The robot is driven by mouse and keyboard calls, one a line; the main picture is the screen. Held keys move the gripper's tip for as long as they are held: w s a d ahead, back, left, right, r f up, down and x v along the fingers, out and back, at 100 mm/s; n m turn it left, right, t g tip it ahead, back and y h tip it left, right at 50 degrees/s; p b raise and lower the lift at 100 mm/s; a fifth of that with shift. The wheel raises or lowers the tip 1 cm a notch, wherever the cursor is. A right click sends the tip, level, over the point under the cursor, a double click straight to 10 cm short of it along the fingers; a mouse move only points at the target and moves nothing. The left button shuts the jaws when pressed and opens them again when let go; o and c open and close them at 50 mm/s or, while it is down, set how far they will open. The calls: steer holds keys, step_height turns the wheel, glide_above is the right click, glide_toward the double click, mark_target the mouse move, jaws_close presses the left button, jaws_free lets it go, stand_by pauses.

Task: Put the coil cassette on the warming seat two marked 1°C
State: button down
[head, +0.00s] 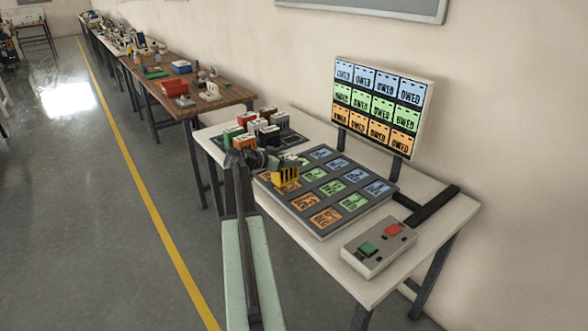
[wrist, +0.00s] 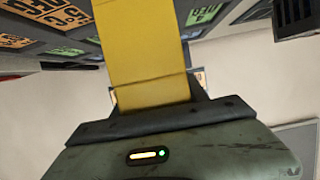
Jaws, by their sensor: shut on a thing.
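In the wrist view the yellow cassette (wrist: 143,55) fills the space ahead of the gripper and hides part of the scene. I cannot tell from its look whether it is the coil cassette. It is over the back left part of a grey seat panel (head: 324,236); contact is unclear. The panel carries rows of blue, green and orange labelled seats. Their markings are too small to read in the head view, so I cannot pick out the 1°C seat.
Several red, green, white and orange blocks (head: 268,133) stand on a dark rack behind the panel. A control box (head: 379,247) with green and red buttons sits at the front right. An upright label board (head: 378,105) stands behind. The left floor is clear.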

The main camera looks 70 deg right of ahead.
steer(key=shift+s+d, duration=0.1)
steer(key=shift+d, duration=0.1)
steer(key=shift+s+d, duration=0.3)
steer(key=shift+d, duration=0.2)
step_height(320, 180, down, 4)
steer(key=b, duration=0.4)
steer(key=shift+a, duration=0.1)
steer(key=c, duration=0.6)
jaws_free()
steer(key=shift+r, duration=0.1)
steer(key=shift+r, duration=0.15)
steer(key=p+v, duration=0.4)
steer(key=v, duration=0.8)
